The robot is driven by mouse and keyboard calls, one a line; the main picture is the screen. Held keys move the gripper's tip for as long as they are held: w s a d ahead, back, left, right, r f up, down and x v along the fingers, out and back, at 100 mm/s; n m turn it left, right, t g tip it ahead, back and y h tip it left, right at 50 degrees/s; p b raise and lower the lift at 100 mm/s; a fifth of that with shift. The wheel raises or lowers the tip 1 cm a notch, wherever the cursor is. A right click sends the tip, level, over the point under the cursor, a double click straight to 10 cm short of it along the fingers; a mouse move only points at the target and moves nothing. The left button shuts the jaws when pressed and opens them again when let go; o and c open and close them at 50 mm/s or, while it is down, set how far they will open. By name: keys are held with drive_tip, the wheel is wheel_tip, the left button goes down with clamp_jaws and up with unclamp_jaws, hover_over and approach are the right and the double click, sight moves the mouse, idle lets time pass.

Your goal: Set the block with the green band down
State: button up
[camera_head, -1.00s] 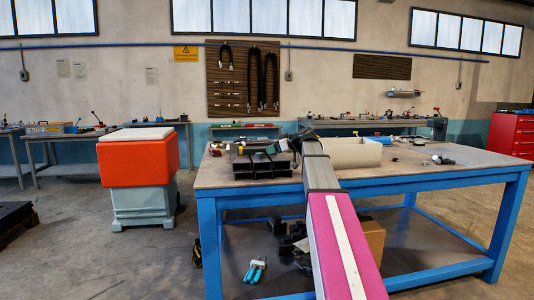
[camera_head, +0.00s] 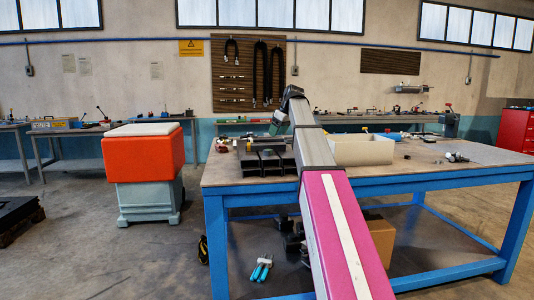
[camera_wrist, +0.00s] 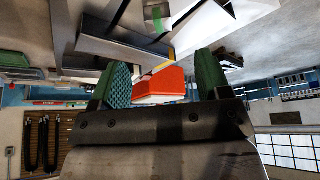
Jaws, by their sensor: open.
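The block with the green band (camera_wrist: 157,15) shows pale with its green stripe at the top of the wrist view, cut by the frame edge. It is apart from my gripper, at the dark slotted holder (camera_head: 265,165). I cannot tell exactly how it rests there, and I cannot make it out surely in the head view. My gripper (camera_wrist: 163,85) is open and empty, its two green fingers apart. In the head view my gripper (camera_head: 279,122) is raised above the back of the holder.
The holder stands on a blue-framed workbench (camera_head: 430,167). A cream open bin (camera_head: 362,150) stands just right of my arm. Small parts lie at the bench's right and back. An orange-topped cabinet (camera_head: 143,160) stands left of the bench, with open floor between.

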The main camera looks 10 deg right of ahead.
sight(269, 150)
drive_tip(key=shift+h, duration=0.3)
drive_tip(key=x, duration=1)
drive_tip(key=shift+w+a, duration=0.25)
drive_tip(key=shift+a, duration=0.05)
drive_tip(key=c, duration=1.2)
